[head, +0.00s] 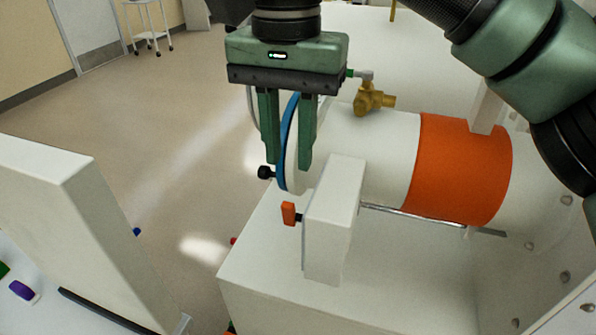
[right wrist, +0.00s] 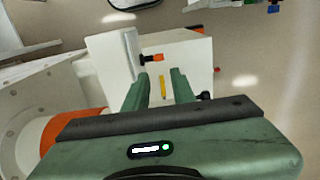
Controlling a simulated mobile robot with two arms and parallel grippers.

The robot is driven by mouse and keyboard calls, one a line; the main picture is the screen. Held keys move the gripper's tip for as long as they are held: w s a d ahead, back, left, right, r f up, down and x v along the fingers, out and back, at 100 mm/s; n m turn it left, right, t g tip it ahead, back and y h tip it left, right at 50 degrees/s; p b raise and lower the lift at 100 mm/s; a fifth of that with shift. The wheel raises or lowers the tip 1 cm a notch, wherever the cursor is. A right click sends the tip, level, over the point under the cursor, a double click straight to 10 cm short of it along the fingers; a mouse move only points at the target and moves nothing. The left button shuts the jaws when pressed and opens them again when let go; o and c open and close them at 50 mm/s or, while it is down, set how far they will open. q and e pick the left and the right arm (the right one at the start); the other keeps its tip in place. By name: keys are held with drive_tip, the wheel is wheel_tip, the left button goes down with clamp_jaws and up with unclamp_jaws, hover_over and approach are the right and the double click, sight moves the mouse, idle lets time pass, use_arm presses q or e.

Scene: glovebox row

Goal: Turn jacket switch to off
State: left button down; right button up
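The small orange switch handle (head: 288,213) sits on a dark stem on the left face of a white box (head: 334,215) in the head view. I take it for the jacket switch; no label is legible. It also shows in the right wrist view (right wrist: 156,58), beyond the fingertips. My right gripper (head: 287,167) points down, with its fingers apart, above the orange handle and not touching it. In the right wrist view its open fingers (right wrist: 158,82) have a gap between them with nothing held. My left gripper is not in view.
A white cylinder with an orange band (head: 462,170) lies behind the box. Its blue-rimmed end (head: 284,150) is close to my right fingers. A black knob (head: 265,172) and a brass valve (head: 372,98) are nearby. A white panel (head: 75,235) stands left, with open floor between.

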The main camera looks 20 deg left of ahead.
sight(289, 203)
drive_tip(key=f, duration=0.7)
drive_tip(key=shift+s+f, duration=0.15)
drive_tip(key=shift+s, duration=0.2)
drive_tip(key=shift+s, duration=0.1)
